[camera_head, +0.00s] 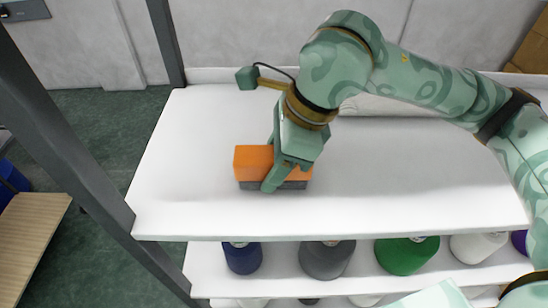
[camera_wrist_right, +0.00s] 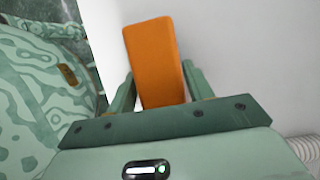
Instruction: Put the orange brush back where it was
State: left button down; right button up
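The orange brush (camera_head: 255,160) has an orange block-shaped back and a dark grey underside. It sits upright on the white top shelf, left of the middle and near the front edge. My right gripper (camera_head: 276,178) reaches down over it, with one finger in front of its near side. In the right wrist view the orange back (camera_wrist_right: 155,62) fills the space between the two fingers of the right gripper (camera_wrist_right: 160,76), whose tips lie against its sides. It looks shut on the brush. My left gripper is not in view.
The white top shelf (camera_head: 400,185) is bare around the brush. A lower shelf holds several yarn cones, among them a blue one (camera_head: 242,258), a grey one (camera_head: 325,260) and a green one (camera_head: 405,255). A dark upright post (camera_head: 70,140) stands at the left.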

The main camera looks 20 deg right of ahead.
jog(key=shift+o, duration=0.5)
jog(key=shift+a, duration=0.1)
jog(key=shift+r, duration=0.15)
jog(key=shift+d+r, duration=0.25)
jog(key=shift+r, duration=0.1)
jog(key=shift+s+d+r+b, duration=0.15)
jog(key=shift+d+r+b, duration=0.3)
jog(key=shift+d, duration=0.15)
jog(key=shift+s+d+r+b, duration=0.1)
jog(key=shift+d+r+b, duration=0.3)
jog(key=shift+d, duration=0.15)
jog(key=s+d, duration=0.1)
jog(key=d, duration=0.2)
jog(key=s+d+b, duration=0.1)
jog(key=d, duration=0.2)
jog(key=s+d+b, duration=0.1)
jog(key=d, duration=0.3)
jog(key=shift+r, duration=0.1)
jog(key=shift+s, duration=0.15)
